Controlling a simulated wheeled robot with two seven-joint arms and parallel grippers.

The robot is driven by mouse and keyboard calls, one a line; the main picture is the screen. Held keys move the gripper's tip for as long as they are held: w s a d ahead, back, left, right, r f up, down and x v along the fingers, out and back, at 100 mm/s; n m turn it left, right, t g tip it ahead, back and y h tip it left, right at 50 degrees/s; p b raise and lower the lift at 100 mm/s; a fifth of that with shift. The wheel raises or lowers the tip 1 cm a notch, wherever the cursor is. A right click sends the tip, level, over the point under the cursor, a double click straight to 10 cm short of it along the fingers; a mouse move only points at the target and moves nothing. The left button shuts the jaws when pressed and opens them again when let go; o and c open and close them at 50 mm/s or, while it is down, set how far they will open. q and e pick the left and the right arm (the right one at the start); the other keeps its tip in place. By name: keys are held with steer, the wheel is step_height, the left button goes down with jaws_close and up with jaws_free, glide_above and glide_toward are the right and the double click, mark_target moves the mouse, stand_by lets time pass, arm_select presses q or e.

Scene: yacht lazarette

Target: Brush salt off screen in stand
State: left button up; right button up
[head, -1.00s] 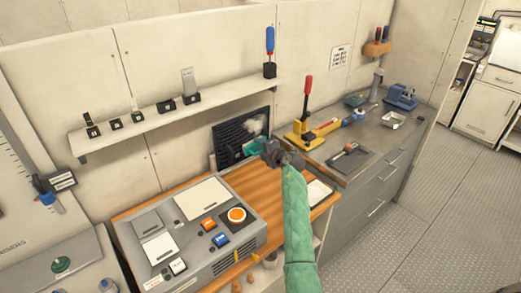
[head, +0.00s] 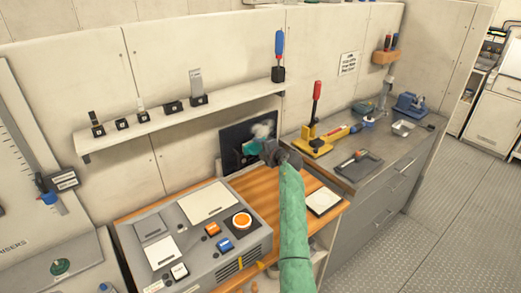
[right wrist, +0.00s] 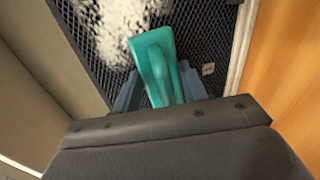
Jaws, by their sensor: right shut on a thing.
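The screen (head: 235,136) is a dark mesh panel standing upright against the wall at the back of the wooden worktop. A white patch of salt (head: 262,130) lies on its upper right part; the salt (right wrist: 115,25) also shows at the top of the right wrist view. My right gripper (head: 268,150) is shut on a teal brush (right wrist: 157,65) and holds it in front of the screen. The stand is mostly hidden; a pale edge (right wrist: 238,50) runs beside the mesh. My left gripper is out of view.
A grey control console (head: 195,240) fills the front left of the wooden worktop (head: 262,185). A wall shelf (head: 150,118) with small clips hangs above on the left. A yellow press with a red handle (head: 315,125) stands right of the screen. A white tile (head: 322,201) lies at front right.

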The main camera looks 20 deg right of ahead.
stand_by(0.4)
steer(key=shift+w+a, duration=0.2)
steer(key=shift+w, duration=0.4)
steer(key=shift+w+a, duration=0.25)
steer(key=shift+w, duration=0.4)
stand_by(0.4)
